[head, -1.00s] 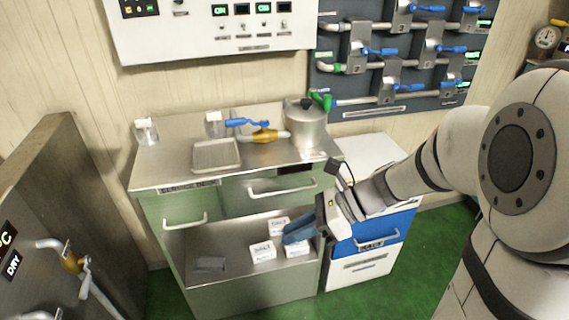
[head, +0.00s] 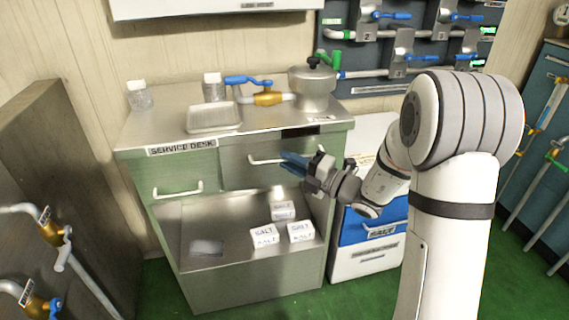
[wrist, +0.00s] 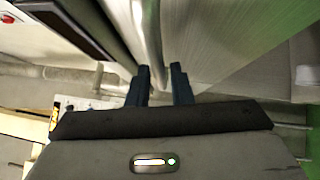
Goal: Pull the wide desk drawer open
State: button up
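The wide desk drawer (head: 240,176) is the right green drawer of the service desk, and its front looks flush with the desk. Its pale bar handle (head: 262,160) shows left of my gripper's blue fingers (head: 294,160), which cover the handle's right part in the head view. In the wrist view the handle bar (wrist: 148,35) runs down toward the gap between my gripper's dark fingertips (wrist: 162,72). The fingers are apart, with a narrow gap. I cannot tell whether they touch the bar.
The desk top (head: 160,125) holds a tray (head: 213,117), a pot (head: 312,88), a valve (head: 262,98) and jars. The narrower drawer (head: 180,181) is at left. Salt boxes (head: 265,236) stand on the open shelf below.

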jog(key=shift+x, duration=0.8)
jog(key=shift+c, duration=0.6)
grip_shut()
